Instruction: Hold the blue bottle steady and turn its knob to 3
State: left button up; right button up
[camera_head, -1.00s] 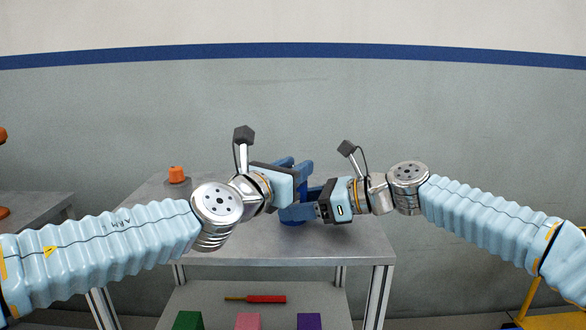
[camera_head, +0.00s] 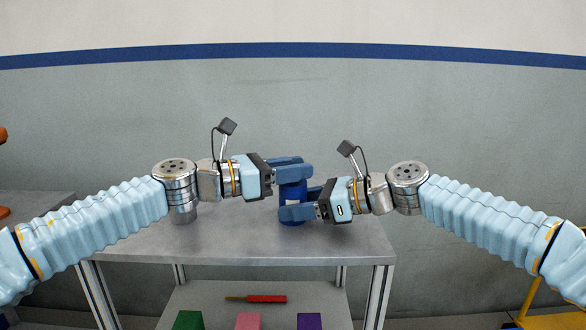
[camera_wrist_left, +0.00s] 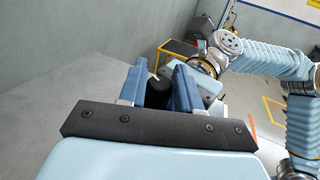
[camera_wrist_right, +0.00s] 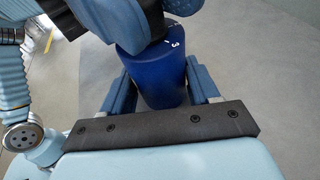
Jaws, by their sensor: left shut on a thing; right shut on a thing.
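The blue bottle (camera_head: 293,190) stands upright on the grey metal table. My right gripper (camera_head: 296,210) is shut on its lower body. The right wrist view shows the bottle (camera_wrist_right: 158,75) between the two fingers, with white marks, one like a 3, near its top rim. My left gripper (camera_head: 292,169) is at the top of the bottle, shut on the dark knob. In the left wrist view the black knob (camera_wrist_left: 158,88) shows partly between the blue fingers. The knob's pointer is hidden, so its setting cannot be told.
The grey tabletop (camera_head: 240,238) is clear in front of the bottle. The lower shelf holds a red screwdriver-like tool (camera_head: 262,299) and green (camera_head: 188,321), pink (camera_head: 248,321) and purple (camera_head: 309,321) blocks. A grey wall stands behind.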

pick_arm(q)
jog(key=shift+w+f, duration=0.1)
dwell(0.4)
jog(key=o, duration=0.9)
jog(key=shift+o, duration=0.2)
jog(key=v, duration=1.2)
jog(key=shift+o, duration=0.2)
